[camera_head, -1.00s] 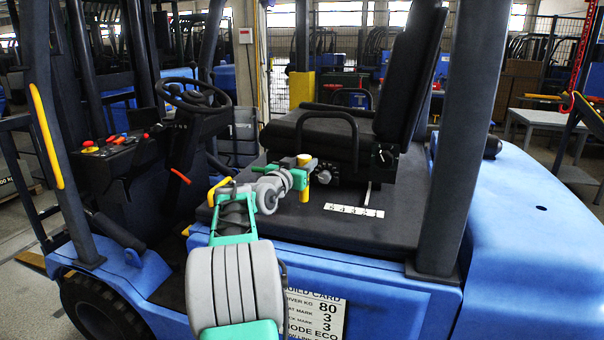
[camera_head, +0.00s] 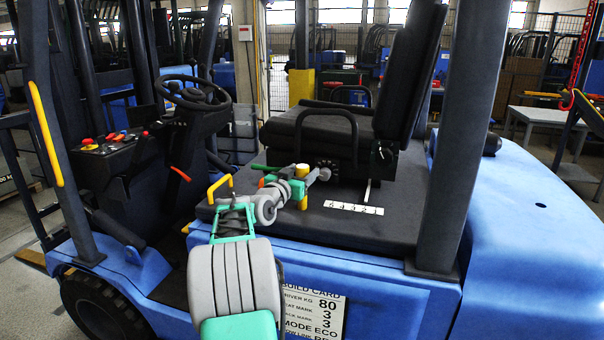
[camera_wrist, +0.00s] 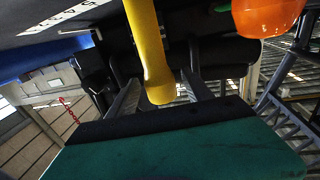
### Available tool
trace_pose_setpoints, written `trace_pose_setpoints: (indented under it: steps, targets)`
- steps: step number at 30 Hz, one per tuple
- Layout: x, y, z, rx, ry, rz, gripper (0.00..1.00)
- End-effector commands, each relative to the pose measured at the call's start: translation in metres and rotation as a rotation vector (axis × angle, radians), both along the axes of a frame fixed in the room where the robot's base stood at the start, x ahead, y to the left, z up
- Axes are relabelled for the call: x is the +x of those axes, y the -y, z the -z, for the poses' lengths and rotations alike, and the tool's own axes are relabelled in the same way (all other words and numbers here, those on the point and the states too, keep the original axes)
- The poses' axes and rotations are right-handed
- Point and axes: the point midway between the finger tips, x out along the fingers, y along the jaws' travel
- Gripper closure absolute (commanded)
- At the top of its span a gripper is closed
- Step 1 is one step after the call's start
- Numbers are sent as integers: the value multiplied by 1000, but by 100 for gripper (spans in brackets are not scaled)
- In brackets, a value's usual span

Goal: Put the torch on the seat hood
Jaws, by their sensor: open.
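The torch appears to be the yellow cylinder (camera_head: 303,203), upright on the black seat hood (camera_head: 385,228), left of the number strip. My wrist partly covers it in the head view. In the wrist view, where the hood is at the top, the yellow cylinder (camera_wrist: 146,45) reaches down to a rounded, slightly wider end. My gripper (camera_head: 319,176) is at the cylinder, low in front of the seat. It is open; two grey fingers seem to flank the cylinder's end in the wrist view. Contact cannot be told.
The seat (camera_head: 320,130) rises close behind my gripper. A dark pillar (camera_head: 465,130) stands to the right, and a yellow handle (camera_head: 218,187) to the left. A rounded orange thing (camera_wrist: 268,14) is close in the wrist view. The hood's right part is clear around the number strip (camera_head: 353,208).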

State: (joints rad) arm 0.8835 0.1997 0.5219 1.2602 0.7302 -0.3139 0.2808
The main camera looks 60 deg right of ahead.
Motion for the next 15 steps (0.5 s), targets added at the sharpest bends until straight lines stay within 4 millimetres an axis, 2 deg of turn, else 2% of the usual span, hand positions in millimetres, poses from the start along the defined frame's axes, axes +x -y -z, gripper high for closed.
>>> trace_pose_setpoints:
  steps: [5, 7, 11, 15]
  targets:
    - [0, 0, -5, 0, 0, 0, 41]
    - [1, -8, -1, 0, 0, -2, 41]
    - [2, -38, -1, -1, 1, -5, 41]
    - [2, -76, -1, -1, 1, -5, 41]
